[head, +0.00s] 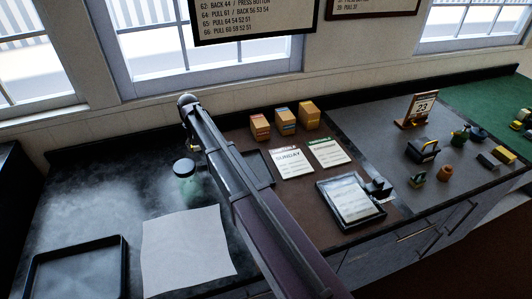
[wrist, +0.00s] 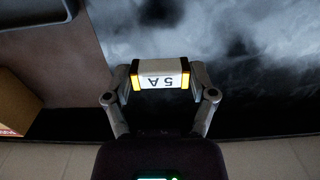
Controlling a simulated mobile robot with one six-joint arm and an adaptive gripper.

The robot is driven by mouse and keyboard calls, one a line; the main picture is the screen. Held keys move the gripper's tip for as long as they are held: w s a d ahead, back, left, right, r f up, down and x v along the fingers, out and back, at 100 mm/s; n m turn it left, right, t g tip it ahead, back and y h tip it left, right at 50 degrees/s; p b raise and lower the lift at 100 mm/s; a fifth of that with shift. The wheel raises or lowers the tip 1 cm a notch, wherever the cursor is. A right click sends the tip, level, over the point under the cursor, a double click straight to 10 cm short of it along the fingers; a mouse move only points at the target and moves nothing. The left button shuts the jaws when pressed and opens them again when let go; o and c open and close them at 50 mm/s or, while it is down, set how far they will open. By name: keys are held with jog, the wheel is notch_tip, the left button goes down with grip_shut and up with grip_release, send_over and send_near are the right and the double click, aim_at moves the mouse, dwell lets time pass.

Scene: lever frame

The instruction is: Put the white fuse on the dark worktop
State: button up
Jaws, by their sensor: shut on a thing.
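The white fuse (wrist: 160,70), a small block with yellow ends and an upside-down "5 A" label, is held across my gripper (wrist: 161,78) in the wrist view. One finger is at each end of it. Below it lies the dark worktop (wrist: 250,70), cloudy with pale sheen; the fuse looks held above it, though the exact height cannot be told. In the head view the dark worktop (head: 95,190) fills the left part of the counter. My arm crosses the middle there, and I cannot make out the fuse or the fingers.
A pale sheet (head: 187,250) and a black tray (head: 75,270) lie at the front left. A brown panel on the right bears small boxes (head: 285,121), cards (head: 291,162) and a framed pad (head: 350,201). A box (wrist: 14,103) and the wall (wrist: 270,153) show near my gripper.

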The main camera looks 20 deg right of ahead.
jog(key=w+d, duration=0.2)
jog(key=d, duration=0.2)
jog(key=w+d+f+b, duration=0.1)
jog(key=w+d, duration=0.1)
jog(key=d, duration=0.2)
jog(key=w+d, duration=0.2)
jog(key=d, duration=0.3)
jog(key=shift+f, duration=0.15)
jog(key=shift+d, duration=0.15)
jog(key=shift+w+d+f+b, duration=0.2)
jog(key=shift+d+f+b, duration=0.25)
jog(key=shift+f+b, duration=1.4)
jog(key=shift+b, duration=0.15)
jog(key=shift+f, duration=0.15)
jog(key=o, duration=0.8)
